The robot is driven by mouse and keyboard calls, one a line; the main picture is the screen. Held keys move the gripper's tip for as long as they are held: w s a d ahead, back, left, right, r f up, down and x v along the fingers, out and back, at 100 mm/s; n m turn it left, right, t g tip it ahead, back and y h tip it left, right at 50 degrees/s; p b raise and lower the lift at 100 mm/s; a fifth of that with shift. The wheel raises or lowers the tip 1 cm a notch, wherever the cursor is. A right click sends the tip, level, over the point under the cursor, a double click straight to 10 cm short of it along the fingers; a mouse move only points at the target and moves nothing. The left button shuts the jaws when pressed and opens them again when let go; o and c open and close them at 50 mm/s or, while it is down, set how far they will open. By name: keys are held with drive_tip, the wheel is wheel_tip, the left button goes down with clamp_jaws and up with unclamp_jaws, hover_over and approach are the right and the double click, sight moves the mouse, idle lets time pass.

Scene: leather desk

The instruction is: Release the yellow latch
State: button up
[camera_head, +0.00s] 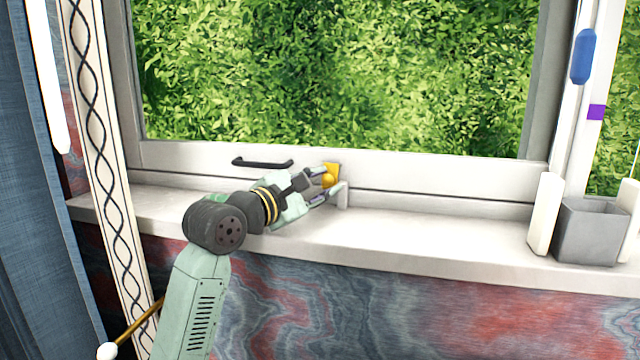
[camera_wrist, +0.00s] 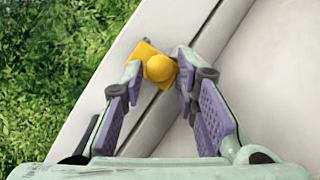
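The yellow latch (camera_head: 331,171) has a square plate and a round knob, and sits on the lower rail of the window frame. It also shows in the wrist view (camera_wrist: 159,67), near the top middle. My gripper (camera_head: 329,183) reaches it from the left, with its fingertips at the knob. In the wrist view my gripper (camera_wrist: 160,77) has its two fingers apart, one on each side of the knob. A small gap shows at the left finger. The right fingertip is very close to the knob, and I cannot tell if it touches.
A black handle (camera_head: 262,162) is on the window rail left of the latch. The white sill (camera_head: 430,232) is clear to the right as far as a grey square pot (camera_head: 590,236) and a white upright block (camera_head: 544,214). A blue curtain (camera_head: 35,220) hangs at the left.

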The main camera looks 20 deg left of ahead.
sight(333, 171)
clamp_jaws()
drive_tip(key=shift+r, duration=0.1)
drive_tip(key=shift+s+a+r+n+g+y+p, duration=0.1)
drive_tip(key=shift+r+n+g+y+p, duration=0.2)
drive_tip(key=shift+r+g+p, duration=0.55)
drive_tip(key=shift+s+a+r+n+g+y+p, duration=0.15)
drive_tip(key=shift+n+g+y+p, duration=0.25)
drive_tip(key=shift+p, duration=0.85)
drive_tip(key=shift+d+r+g+p, duration=0.1)
drive_tip(key=shift+r+g+p, duration=0.4)
drive_tip(key=shift+g+p, duration=0.45)
drive_tip(key=r+g+p, duration=0.1)
drive_tip(key=p, duration=0.1)
drive_tip(key=r+n+g+p, duration=0.1)
drive_tip(key=p, duration=0.2)
drive_tip(key=g+p, duration=0.2)
drive_tip(key=p, duration=0.1)
drive_tip(key=shift+w+r+n+y, duration=0.3)
drive_tip(key=shift+r+y, duration=0.1)
drive_tip(key=g+p, duration=0.2)
drive_tip(key=p, duration=0.2)
drive_tip(key=w+r+n+g+p, duration=0.1)
drive_tip(key=g+p, duration=0.1)
drive_tip(key=p, duration=0.3)
drive_tip(key=shift+w, duration=0.2)
drive_tip(key=shift+f+g, duration=0.2)
drive_tip(key=shift+g, duration=0.2)
